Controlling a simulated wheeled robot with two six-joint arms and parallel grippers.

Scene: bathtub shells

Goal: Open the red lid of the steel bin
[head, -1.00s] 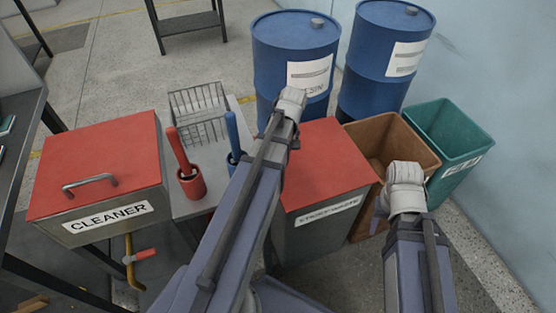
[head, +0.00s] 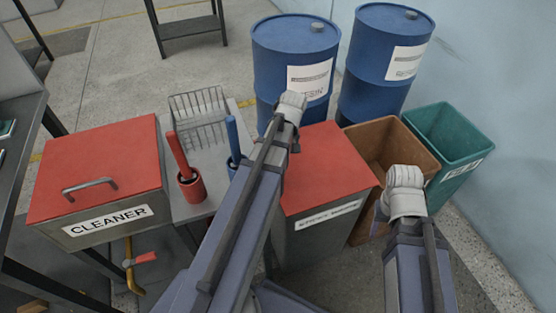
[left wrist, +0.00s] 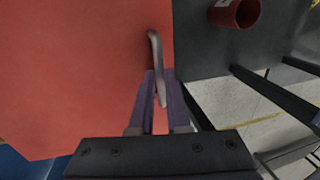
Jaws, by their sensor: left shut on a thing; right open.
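The steel bin (head: 312,240) with the red lid (head: 325,165) stands in the middle of the head view, partly behind my left arm. Its lid looks closed and flat. In the left wrist view the red lid (left wrist: 80,75) fills the left side, with a curved grey handle (left wrist: 154,45) near its edge. My left gripper (left wrist: 160,85) is shut on this handle, one finger on each side. In the head view my left arm hides the handle and left fingers. My right gripper (head: 403,180) is open and empty, right of the bin; its fingertips are mostly hidden.
A second red-lidded box marked CLEANER (head: 110,218) stands at the left. Between them a grey table holds a red cup (head: 191,188), a blue-handled tool (head: 233,140) and a wire basket (head: 200,112). Blue drums (head: 290,65) stand behind; brown (head: 388,150) and green (head: 455,145) bins stand right.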

